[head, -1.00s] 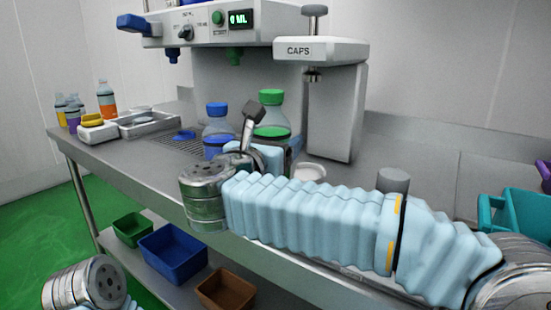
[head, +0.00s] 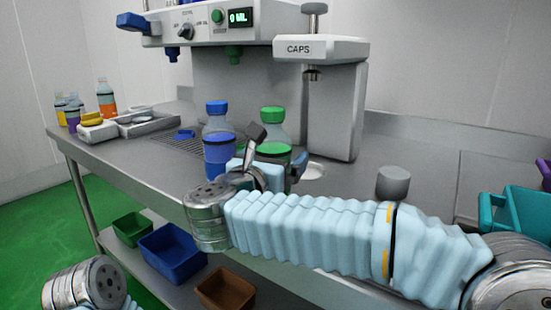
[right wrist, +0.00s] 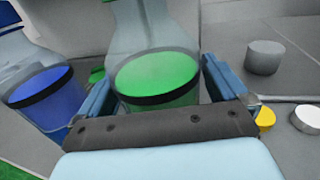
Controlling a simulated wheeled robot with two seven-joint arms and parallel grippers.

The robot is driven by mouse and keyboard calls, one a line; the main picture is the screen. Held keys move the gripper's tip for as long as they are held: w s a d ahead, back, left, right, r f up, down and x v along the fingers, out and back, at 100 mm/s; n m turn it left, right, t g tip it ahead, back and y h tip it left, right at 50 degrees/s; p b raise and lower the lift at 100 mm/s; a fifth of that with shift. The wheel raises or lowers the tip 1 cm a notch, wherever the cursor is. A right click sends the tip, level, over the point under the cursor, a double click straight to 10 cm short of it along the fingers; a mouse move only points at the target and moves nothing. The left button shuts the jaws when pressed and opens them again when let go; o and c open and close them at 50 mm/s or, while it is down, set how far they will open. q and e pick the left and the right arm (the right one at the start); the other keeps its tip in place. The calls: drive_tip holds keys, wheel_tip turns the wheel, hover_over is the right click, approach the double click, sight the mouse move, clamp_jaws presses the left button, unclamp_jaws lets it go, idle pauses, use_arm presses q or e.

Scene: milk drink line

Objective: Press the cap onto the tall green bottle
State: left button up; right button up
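The green bottle (head: 274,151) stands upright behind my right gripper, with a green cap (head: 272,113) on its neck and green liquid inside. My right gripper (head: 290,166) is at the bottle's lower half. In the right wrist view its two blue fingers (right wrist: 160,75) are spread on either side of the bottle (right wrist: 155,78), with a narrow gap showing beside the right finger. The bottle's base is hidden. The caps press (head: 335,95), with a plunger under its head, stands behind and right of the bottle. My left wrist shows at the lower left; its fingers are out of frame.
A blue-capped bottle (head: 218,145) stands close left of the green one. A white disc (head: 313,170) lies to the right, then a grey cylinder (head: 393,182). A teal crate (head: 515,212) is at the right edge. The counter between cylinder and crate is clear.

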drive_tip(key=shift+r, duration=0.2)
drive_tip(key=b+v, duration=0.2)
drive_tip(key=v, duration=1)
drive_tip(key=shift+b, duration=0.4)
drive_tip(key=shift+f, duration=0.1)
